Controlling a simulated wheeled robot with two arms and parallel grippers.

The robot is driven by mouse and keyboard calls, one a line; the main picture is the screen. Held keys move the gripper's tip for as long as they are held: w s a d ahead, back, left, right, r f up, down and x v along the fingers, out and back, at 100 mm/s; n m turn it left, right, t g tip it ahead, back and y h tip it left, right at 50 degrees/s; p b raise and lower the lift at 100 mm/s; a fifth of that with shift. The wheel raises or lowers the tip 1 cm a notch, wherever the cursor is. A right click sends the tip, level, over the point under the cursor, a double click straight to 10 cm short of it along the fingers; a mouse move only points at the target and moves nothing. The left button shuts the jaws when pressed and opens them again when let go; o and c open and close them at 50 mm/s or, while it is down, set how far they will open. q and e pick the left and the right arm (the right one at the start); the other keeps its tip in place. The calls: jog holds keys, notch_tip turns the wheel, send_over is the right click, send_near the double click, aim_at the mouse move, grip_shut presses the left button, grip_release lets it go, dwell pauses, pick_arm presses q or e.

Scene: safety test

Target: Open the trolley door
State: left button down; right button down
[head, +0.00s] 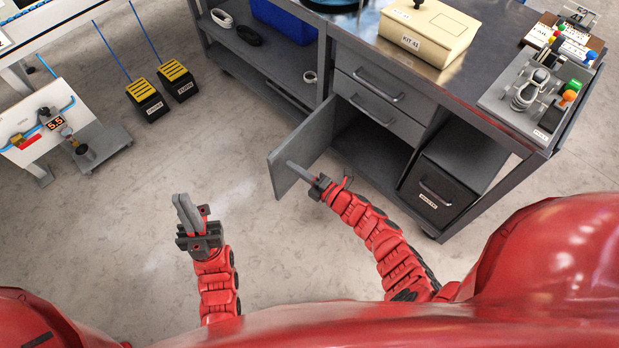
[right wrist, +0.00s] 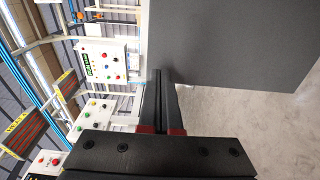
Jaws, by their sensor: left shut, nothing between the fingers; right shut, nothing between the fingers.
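The grey trolley (head: 335,45) stands at the upper right in the head view. Its door (head: 302,155) stands open, swung out toward the left, and the dark compartment (head: 372,145) behind it shows. My right gripper (head: 303,171) is shut and empty, with its fingers at the door's inner face near the free edge. In the right wrist view the door (right wrist: 235,45) is a dark grey panel and the shut fingers (right wrist: 166,100) overlap its edge; I cannot tell whether they touch it. My left gripper (head: 188,212) is shut and empty over the floor, apart from the trolley.
Two drawers (head: 375,100) sit above the compartment, and a dark bin (head: 438,190) is to its right. A beige case (head: 428,30) and a grey device panel (head: 535,95) are on the trolley top. Two pedals (head: 160,90) stand on the floor at left. Floor left of the door is clear.

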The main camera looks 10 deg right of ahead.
aim_at(278, 157)
jog(key=shift+x, duration=1.65)
jog(key=w+a+m+t+h+b, duration=0.2)
jog(key=w+a+m+h+b, duration=0.1)
jog(key=w+a+b, duration=0.4)
jog(key=w+b, duration=0.2)
jog(key=shift+a+t+h+b, duration=0.3)
jog(key=shift+a+h+b, duration=0.1)
jog(key=shift+w, duration=0.1)
